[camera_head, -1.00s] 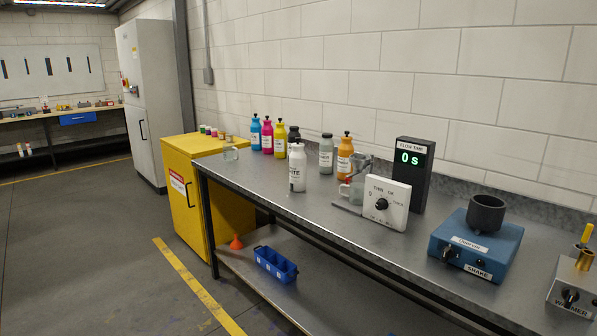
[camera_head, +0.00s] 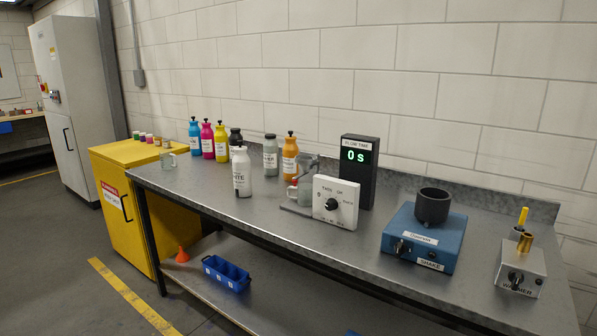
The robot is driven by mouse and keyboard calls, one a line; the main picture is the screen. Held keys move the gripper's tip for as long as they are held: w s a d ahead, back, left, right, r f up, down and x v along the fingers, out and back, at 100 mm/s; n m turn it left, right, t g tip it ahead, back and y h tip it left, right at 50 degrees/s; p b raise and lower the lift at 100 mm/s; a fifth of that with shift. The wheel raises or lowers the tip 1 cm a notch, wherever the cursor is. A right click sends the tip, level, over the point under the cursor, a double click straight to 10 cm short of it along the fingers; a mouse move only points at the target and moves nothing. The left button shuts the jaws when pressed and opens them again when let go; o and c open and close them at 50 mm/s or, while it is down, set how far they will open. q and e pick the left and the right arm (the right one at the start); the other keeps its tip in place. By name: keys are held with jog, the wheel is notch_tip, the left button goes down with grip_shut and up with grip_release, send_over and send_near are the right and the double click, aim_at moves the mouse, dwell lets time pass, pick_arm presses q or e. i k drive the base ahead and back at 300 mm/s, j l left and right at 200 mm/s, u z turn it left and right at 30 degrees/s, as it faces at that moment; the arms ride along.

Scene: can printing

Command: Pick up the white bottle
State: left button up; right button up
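The white bottle (camera_head: 242,174) stands upright on the grey metal table (camera_head: 300,240), in front of a row of coloured bottles. Neither of my grippers shows in the head view.
A dial box (camera_head: 335,203), flow-time display (camera_head: 360,172), blue shaker (camera_head: 424,238) and warmer (camera_head: 520,268) stand further right.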

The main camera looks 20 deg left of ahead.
aim_at(241, 162)
jog(key=i+j+z, duration=0.15)
jog(key=j+z, duration=0.55)
jog(key=j, duration=0.25)
jog(key=j+z, duration=0.3)
jog(key=j, duration=0.75)
jog(key=j+z, duration=0.1)
jog(key=j, duration=1)
